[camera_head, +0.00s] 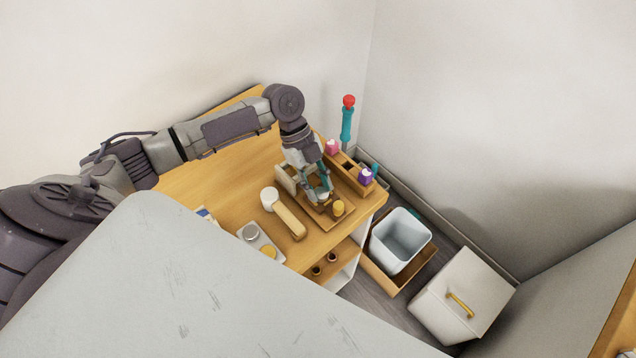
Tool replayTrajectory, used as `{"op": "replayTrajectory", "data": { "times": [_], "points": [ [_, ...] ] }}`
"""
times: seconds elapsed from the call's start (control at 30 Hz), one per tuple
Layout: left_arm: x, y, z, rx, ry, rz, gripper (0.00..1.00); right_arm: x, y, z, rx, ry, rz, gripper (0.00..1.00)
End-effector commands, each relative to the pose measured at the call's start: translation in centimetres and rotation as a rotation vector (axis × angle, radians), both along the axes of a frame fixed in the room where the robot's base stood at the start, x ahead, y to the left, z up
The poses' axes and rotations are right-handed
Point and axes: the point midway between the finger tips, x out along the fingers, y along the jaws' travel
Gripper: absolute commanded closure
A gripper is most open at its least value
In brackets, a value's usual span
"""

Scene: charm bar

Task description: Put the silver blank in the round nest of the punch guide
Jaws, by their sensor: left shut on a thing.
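My left gripper (321,194) reaches down from above at the right end of the wooden table. It is shut on a small pale silver piece that looks like the silver blank (323,197), largely hidden by the fingers. The piece is over or at the brown wooden punch guide (314,210); I cannot tell whether it touches the round nest, which is hidden under the gripper. A yellow round piece (338,208) is at the guide's right side. My right gripper is not in view.
A mallet with a pale head (269,197) lies left of the guide. A grey tray (262,242) with silver and gold round spots is nearer. Behind stands a wooden rack (348,172) with pink and purple-topped items and a teal, red-topped tool (347,120). A bin (402,240) stands below, right.

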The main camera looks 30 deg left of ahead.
Motion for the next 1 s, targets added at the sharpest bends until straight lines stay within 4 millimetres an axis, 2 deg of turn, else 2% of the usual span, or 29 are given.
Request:
{"op": "replayTrajectory", "data": {
  "times": [0.3, 0.33, 0.5, 0.83, 1.0],
  "points": [
    [0.0, 0.0, -0.2, 0.0, 0.0, 0.0, 0.98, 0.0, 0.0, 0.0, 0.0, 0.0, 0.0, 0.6],
    [0.0, 0.0, -0.2, 0.0, 0.0, 0.0, 0.63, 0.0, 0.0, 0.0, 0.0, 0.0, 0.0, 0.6],
    [0.0, 0.0, -0.2, 0.0, 0.0, 0.0, 0.35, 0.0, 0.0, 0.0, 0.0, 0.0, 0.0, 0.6],
    [0.1, 0.1, 0.0, 0.001, 0.0, 0.001, 0.35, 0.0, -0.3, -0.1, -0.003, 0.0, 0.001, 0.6],
    [0.5, 1.1, 1.7, 0.001, -0.003, 0.002, 0.35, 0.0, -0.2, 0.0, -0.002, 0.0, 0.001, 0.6]
  ]
}}
